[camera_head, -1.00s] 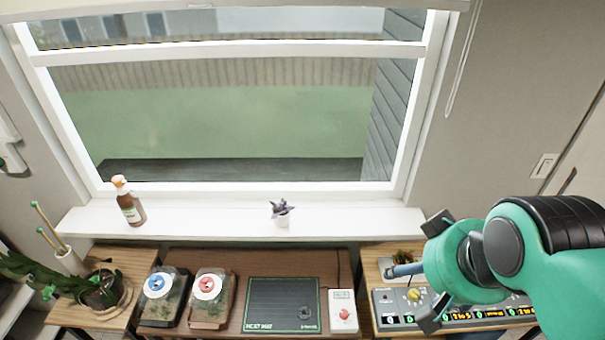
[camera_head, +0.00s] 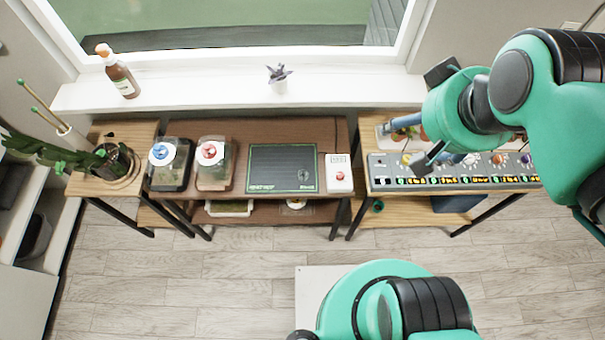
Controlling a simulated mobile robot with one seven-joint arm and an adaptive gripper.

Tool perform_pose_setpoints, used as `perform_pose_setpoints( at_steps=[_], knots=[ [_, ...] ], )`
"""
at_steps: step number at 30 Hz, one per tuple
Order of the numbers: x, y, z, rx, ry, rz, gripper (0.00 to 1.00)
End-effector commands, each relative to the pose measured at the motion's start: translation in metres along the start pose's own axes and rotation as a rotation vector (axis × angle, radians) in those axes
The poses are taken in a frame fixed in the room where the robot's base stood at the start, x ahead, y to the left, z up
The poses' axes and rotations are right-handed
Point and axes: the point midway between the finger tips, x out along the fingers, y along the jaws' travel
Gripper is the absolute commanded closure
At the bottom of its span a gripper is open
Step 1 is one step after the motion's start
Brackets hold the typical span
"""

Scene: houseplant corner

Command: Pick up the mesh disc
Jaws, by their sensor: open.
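A small round grey patch (camera_head: 305,176) shows on the dark mat (camera_head: 268,168) on the middle table. It may be the mesh disc, but it is too small to tell from a printed mark. My gripper (camera_head: 428,116) is at the upper right, in front of the right-hand table, with its two dark fingers spread wide. It appears empty and is well to the right of the mat. Part of the right-hand table is hidden behind it.
Two clear containers with a blue knob (camera_head: 161,152) and a red knob (camera_head: 210,151) stand left of the mat. A white box with a red button (camera_head: 340,173) stands right. A labelled panel (camera_head: 455,170) fills the right table's front. The floor (camera_head: 200,270) is open.

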Motion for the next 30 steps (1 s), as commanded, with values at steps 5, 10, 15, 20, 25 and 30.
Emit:
perform_pose_setpoints(
  at_steps=[5,10,15,20,25,30],
  knots=[
    [0.000,0.000,0.000,0.000,0.000,0.000,0.61],
    [0.000,0.000,0.000,0.000,0.000,0.000,0.81],
    [0.000,0.000,0.000,0.000,0.000,0.000,0.81],
    [0.002,-0.001,-0.002,-0.016,-0.004,-0.002,0.81],
    [0.015,-0.006,-0.013,-0.100,-0.027,-0.010,0.81],
    [0.041,-0.018,-0.033,-0.272,-0.067,-0.030,0.81]
  ],
)
